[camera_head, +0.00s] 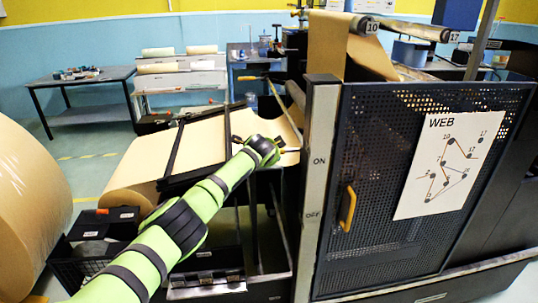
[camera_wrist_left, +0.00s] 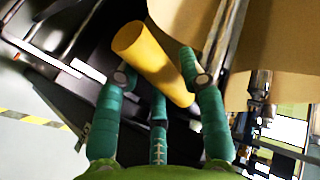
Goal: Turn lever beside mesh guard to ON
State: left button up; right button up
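A yellow cylindrical handle (camera_wrist_left: 152,62) lies between the spread teal fingers of my left gripper (camera_wrist_left: 157,72) in the left wrist view. The fingers stand apart on both sides of it; I cannot tell whether they touch it. In the head view my left gripper (camera_head: 277,150) is beside the post left of the mesh guard (camera_head: 375,160), and it hides most of the lever there. The post carries an ON label (camera_head: 319,161) above an OFF label (camera_head: 313,215). The gripper is nearer the height of ON. My right gripper is out of view.
The mesh guard bears an orange door handle (camera_head: 347,208) and a WEB sheet (camera_head: 448,165). A large kraft roll (camera_head: 28,190) stands at the left. Brown web (camera_head: 195,150) and dark bars lie around my left arm. A black crate (camera_head: 85,265) sits low at the left.

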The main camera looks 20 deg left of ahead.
pick_arm(q)
jog(key=shift+o, duration=0.2)
jog(key=shift+a, duration=0.1)
jog(key=v, duration=1.2)
dwell(0.6)
